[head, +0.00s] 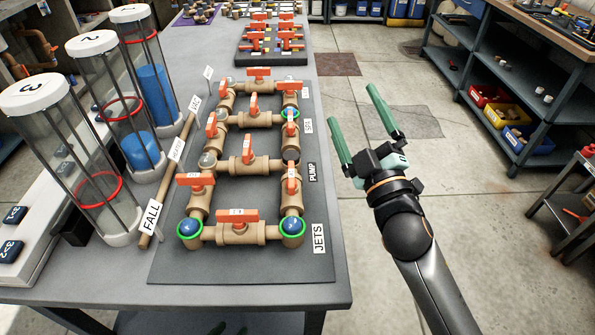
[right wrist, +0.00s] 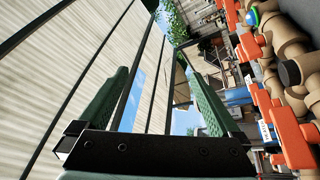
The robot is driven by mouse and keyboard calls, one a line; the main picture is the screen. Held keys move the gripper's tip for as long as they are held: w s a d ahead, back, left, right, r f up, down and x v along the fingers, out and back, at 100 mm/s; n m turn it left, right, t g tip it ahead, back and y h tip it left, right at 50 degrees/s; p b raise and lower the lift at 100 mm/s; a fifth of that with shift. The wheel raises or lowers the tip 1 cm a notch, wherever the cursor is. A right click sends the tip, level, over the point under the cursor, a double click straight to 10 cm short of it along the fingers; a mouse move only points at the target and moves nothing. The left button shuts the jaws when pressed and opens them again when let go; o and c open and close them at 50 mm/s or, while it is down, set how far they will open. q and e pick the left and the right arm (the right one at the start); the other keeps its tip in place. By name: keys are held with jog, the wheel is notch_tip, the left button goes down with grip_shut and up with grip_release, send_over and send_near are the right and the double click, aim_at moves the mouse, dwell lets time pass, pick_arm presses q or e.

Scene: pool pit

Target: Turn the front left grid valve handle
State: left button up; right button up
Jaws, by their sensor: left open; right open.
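A grid of tan pipes with orange valve handles lies on a dark mat (head: 312,268) on the table. The front left handle (head: 195,179) sits on the left pipe run and lies across it. The front middle handle (head: 237,215) lies along its pipe between two green-ringed corners with blue balls. My right gripper (head: 356,124) is open and empty, over the floor right of the table, apart from the grid. Its two green fingers stand apart in the right wrist view (right wrist: 158,105).
Clear tubes with red rings (head: 98,190) stand left of the grid, with a wooden rail with a FALL label (head: 152,217) between. Another valve board (head: 271,55) lies further back. Shelves with bins (head: 520,138) stand at right. The floor between is clear.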

jog(key=s+a+r+n+g+y, duration=0.2)
jog(key=a+r+n+y, duration=0.65)
jog(key=n+y, duration=0.25)
jog(key=s+a+r+n+g+y, duration=0.4)
jog(key=a+n+g+y, duration=0.25)
jog(key=n+g, duration=0.6)
jog(key=n+g+h, duration=0.7)
jog(key=n+h, duration=1)
jog(key=h, duration=0.1)
send_near(292, 173)
jog(key=shift+t, duration=0.25)
jog(key=x, duration=0.8)
jog(key=shift+s+a+f, duration=0.15)
jog(key=shift+s+f, duration=0.05)
jog(key=shift+f, duration=0.1)
